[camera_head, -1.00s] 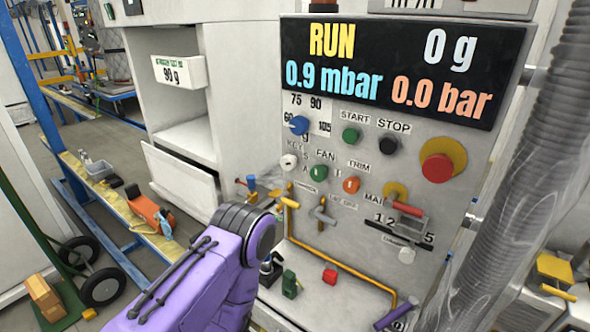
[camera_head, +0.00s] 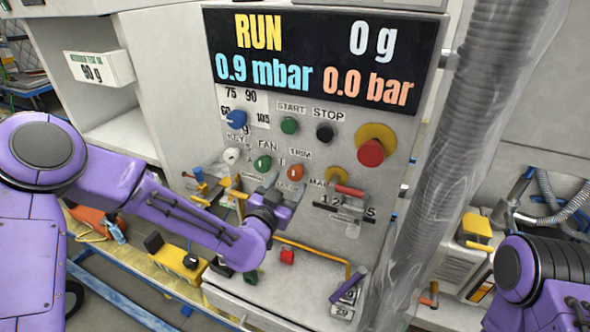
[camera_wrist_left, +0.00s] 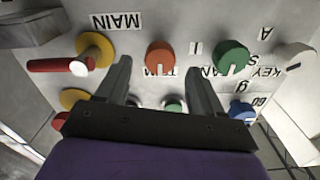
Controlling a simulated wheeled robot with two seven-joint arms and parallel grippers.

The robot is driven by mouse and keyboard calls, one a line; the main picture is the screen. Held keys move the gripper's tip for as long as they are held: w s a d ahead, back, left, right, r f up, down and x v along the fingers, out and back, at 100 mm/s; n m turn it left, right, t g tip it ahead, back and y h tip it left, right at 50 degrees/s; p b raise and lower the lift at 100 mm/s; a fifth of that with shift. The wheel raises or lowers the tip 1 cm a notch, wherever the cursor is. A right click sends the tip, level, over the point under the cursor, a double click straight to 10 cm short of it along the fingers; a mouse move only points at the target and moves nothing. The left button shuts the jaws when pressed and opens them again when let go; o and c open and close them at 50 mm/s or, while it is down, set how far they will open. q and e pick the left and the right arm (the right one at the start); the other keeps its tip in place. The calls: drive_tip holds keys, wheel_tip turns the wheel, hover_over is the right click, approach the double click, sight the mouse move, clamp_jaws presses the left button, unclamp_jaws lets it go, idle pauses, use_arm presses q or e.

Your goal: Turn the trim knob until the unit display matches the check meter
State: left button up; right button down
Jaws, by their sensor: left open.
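The trim knob (camera_head: 295,172) is orange and sits under the TRIM label on the grey panel. It also shows in the left wrist view (camera_wrist_left: 160,55), where the labels are upside down and its white mark points down. My left gripper (camera_head: 272,188) is in front of the panel, just below the knob. In the wrist view its open fingers (camera_wrist_left: 160,72) stand either side of the knob's line, with nothing held. The unit display (camera_head: 325,60) reads RUN, 0 g, 0.9 mbar and 0.0 bar. The check meter (camera_head: 98,68) at left reads 90 g. My right gripper is out of view.
The green FAN knob (camera_head: 262,163) is beside the trim knob. The red MAIN handle (camera_head: 349,190) is at its lower right. A ribbed hose (camera_head: 440,150) hangs right of the panel. A yellow pipe (camera_head: 310,251) runs below.

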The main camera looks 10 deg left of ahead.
sight(293, 177)
use_arm(q)
drive_tip(key=w, duration=0.1)
drive_tip(key=w+p, duration=0.1)
drive_tip(key=w, duration=0.1)
drive_tip(key=w+d, duration=0.1)
drive_tip(key=w, duration=0.1)
drive_tip(key=shift+s, duration=0.1)
drive_tip(key=shift+c, duration=0.3)
drive_tip(key=c, duration=1)
drive_tip(key=shift+f, duration=0.1)
